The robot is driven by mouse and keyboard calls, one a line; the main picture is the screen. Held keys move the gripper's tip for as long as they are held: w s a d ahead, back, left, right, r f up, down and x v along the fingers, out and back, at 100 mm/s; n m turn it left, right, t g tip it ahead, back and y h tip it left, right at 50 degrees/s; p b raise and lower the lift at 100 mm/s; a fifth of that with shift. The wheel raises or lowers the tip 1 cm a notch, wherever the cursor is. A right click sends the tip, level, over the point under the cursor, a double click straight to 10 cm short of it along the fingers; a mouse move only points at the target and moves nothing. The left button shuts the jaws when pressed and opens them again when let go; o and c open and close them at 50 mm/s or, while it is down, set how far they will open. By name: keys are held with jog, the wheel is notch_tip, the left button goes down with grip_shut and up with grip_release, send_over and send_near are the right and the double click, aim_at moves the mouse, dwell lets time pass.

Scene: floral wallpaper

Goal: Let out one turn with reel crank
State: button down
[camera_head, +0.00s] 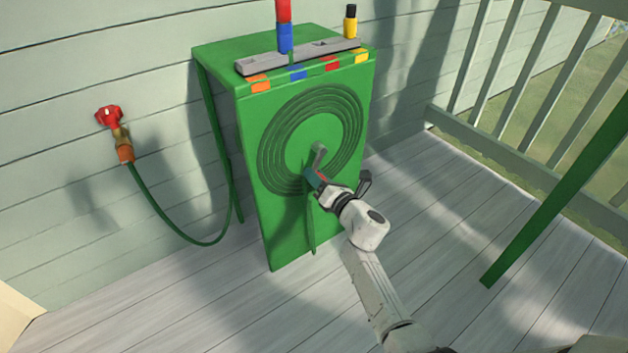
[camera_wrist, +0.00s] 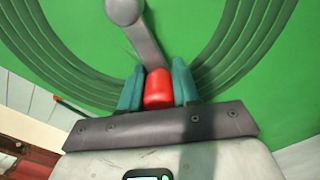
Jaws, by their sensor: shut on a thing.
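The reel (camera_head: 312,139) is a set of dark green coils on the front of a green box (camera_head: 285,250). Its grey crank (camera_head: 319,156) sits at the middle of the coils and points downward; in the wrist view the crank arm (camera_wrist: 140,35) runs down to a red knob (camera_wrist: 158,88). My gripper (camera_wrist: 158,85) is shut on the red knob, with a teal finger on each side. In the head view my gripper (camera_head: 318,180) is at the lower end of the crank and hides most of the knob.
A grey rack (camera_head: 300,57) on the box top holds a red and blue piece (camera_head: 284,30) and a yellow and black piece (camera_head: 351,22). A green hose (camera_head: 165,222) hangs from a red-handled tap (camera_head: 109,117) at left. A railing stands at right.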

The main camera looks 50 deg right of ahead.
jog(key=shift+s+d+f, duration=0.25)
jog(key=shift+s+f, duration=0.05)
jog(key=shift+f, duration=0.1)
jog(key=c, duration=1.2)
grip_release()
jog(key=o, duration=0.4)
jog(key=shift+w+a+r, duration=0.1)
jog(key=shift+w+r, duration=0.05)
jog(key=shift+r, duration=0.05)
jog(key=p+v, duration=0.2)
jog(key=v, duration=0.8)
jog(key=shift+s+a, duration=0.1)
jog(key=shift+s, duration=0.3)
